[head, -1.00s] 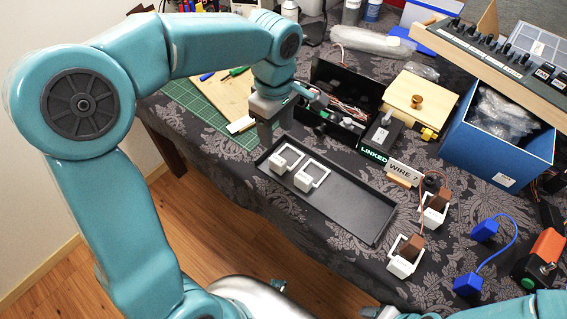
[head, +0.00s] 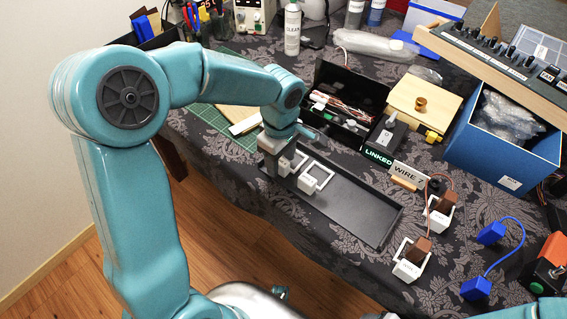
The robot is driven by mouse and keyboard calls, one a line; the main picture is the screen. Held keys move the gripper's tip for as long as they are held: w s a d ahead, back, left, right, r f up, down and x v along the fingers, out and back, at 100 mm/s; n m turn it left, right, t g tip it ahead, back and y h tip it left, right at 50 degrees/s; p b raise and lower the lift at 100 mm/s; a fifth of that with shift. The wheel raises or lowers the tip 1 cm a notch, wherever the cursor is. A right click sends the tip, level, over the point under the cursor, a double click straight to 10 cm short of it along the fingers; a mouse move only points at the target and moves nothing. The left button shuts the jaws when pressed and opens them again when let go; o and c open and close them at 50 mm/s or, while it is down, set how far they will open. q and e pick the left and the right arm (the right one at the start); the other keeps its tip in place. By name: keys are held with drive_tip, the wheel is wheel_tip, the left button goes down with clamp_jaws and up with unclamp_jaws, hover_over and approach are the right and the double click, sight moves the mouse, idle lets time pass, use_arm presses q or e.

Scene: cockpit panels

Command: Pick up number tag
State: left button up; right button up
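Two white tags with square open frames lie in a long black tray (head: 355,215). The right tag (head: 307,184) shows whole. The left tag (head: 299,160) is partly hidden behind my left gripper (head: 277,172), and only part of its frame shows. My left gripper points down over the tray's left end, at the left tag. I cannot tell whether its fingers touch the tag or how far apart they are. Two more white tags, (head: 438,217) and (head: 408,268), stand right of the tray with brown blocks on them. Only a link of my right arm clearly shows, at the bottom right.
A "WIRE" sign (head: 408,175) and a black "LINKED" box (head: 386,138) stand behind the tray. An open black box (head: 345,100) holds wires. A blue bin (head: 505,155) and blue connectors (head: 491,233) are at right. The tray's right part is empty.

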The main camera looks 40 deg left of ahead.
use_arm(q)
drive_tip(key=shift+w, duration=0.1)
clamp_jaws()
drive_tip(key=shift+r, duration=0.15)
